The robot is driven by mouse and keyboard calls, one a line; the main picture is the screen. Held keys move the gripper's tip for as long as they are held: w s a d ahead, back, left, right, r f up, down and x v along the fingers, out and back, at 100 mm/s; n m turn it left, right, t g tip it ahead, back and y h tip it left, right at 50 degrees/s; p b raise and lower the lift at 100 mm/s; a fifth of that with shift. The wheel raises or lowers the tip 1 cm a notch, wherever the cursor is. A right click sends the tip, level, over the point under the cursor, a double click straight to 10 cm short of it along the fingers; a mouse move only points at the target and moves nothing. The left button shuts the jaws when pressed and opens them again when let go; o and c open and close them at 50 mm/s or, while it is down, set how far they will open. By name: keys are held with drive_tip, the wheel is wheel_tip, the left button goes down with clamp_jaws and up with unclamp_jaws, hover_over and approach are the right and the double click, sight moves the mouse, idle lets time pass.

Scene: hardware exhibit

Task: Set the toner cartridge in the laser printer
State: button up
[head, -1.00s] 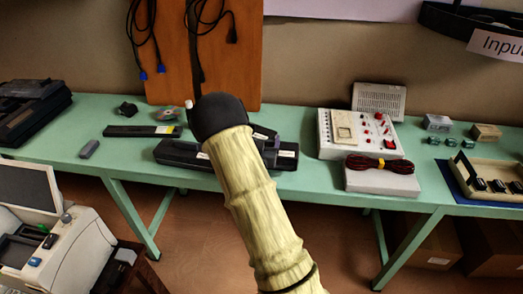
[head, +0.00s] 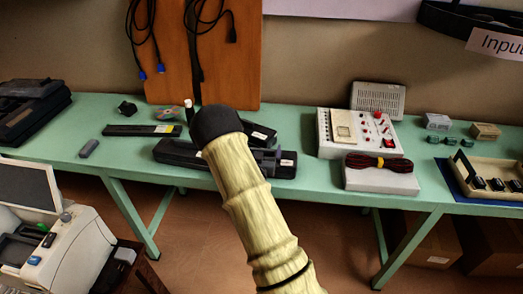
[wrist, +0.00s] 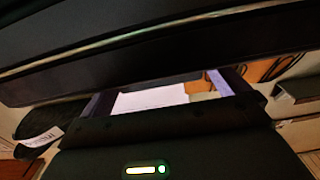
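Long black cartridge-like units lie on the green bench behind my arm: a front one (head: 178,152) and another with a white label (head: 262,134) just behind it. I cannot tell for sure which is the toner cartridge. The pale laser printer (head: 78,255) stands at the lower left with its lid raised. My gripper is above the black units in the head view, its fingers hidden by my wrist. In the wrist view my gripper (wrist: 163,88) has its fingers wide apart with a gap between them. A large dark bar (wrist: 150,55) crosses close above; I cannot tell what it touches.
On the green bench (head: 330,189) are a flat black strip (head: 142,130), a small grey block (head: 89,148), a white control panel (head: 358,133), a box with a dark cable (head: 382,179) and a tray (head: 490,172). Another black machine (head: 32,108) sits far left. An orange board leans behind.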

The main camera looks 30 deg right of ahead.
drive_tip(key=shift+r, duration=0.25)
drive_tip(key=b+v, duration=0.1)
drive_tip(key=v, duration=1.1)
drive_tip(key=shift+w+f, duration=0.1)
